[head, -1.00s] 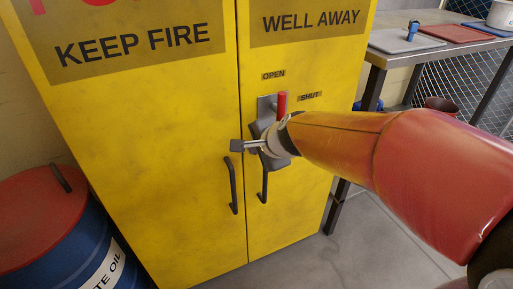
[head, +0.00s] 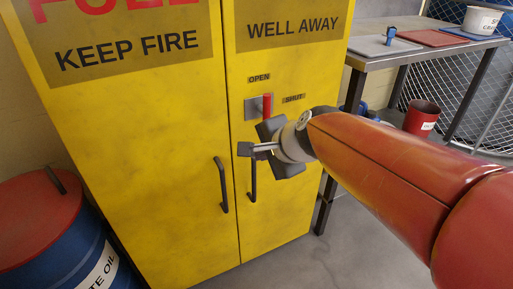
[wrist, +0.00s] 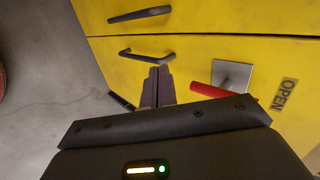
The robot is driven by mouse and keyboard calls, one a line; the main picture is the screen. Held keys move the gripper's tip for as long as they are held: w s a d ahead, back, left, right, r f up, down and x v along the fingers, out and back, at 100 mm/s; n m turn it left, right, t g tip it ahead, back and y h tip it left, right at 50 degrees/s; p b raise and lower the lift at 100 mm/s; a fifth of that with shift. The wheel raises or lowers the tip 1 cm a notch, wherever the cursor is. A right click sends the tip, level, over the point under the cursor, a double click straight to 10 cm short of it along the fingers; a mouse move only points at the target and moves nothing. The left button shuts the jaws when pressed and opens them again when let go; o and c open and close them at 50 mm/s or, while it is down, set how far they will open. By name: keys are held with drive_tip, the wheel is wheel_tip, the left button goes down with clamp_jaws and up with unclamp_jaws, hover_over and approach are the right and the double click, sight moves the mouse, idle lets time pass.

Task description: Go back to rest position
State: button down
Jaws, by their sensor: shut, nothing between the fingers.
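My gripper (head: 247,149) is in front of the yellow cabinet (head: 140,130), to the left of and below the red lever in the head view. Its fingers are together with nothing between them; they also show in the wrist view (wrist: 158,86). The red lever (head: 267,105) stands upright on its grey plate (head: 254,106), under the OPEN label and left of the SHUT label. The lever also shows in the wrist view (wrist: 225,92), partly hidden by my gripper body. Both cabinet doors look closed, with two dark handles (head: 221,185).
A blue drum with a red lid (head: 35,215) stands at the lower left. A metal table (head: 375,58) at the right carries a grey tray, a red tray and a white bucket (head: 481,20). A red bucket (head: 422,118) is under it. Grey floor is clear in front.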

drive_tip(key=s+d+f+n+g+h, duration=0.1)
drive_tip(key=s+d+f+n+h, duration=0.1)
drive_tip(key=s+d+n, duration=0.3)
drive_tip(key=s+d+f+n+g+h, duration=0.1)
drive_tip(key=s+d+f+n+h, duration=0.2)
drive_tip(key=s+d, duration=0.8)
drive_tip(key=d+n, duration=0.1)
drive_tip(key=n, duration=0.1)
drive_tip(key=shift+s+n+h, duration=0.3)
drive_tip(key=shift+s, duration=0.05)
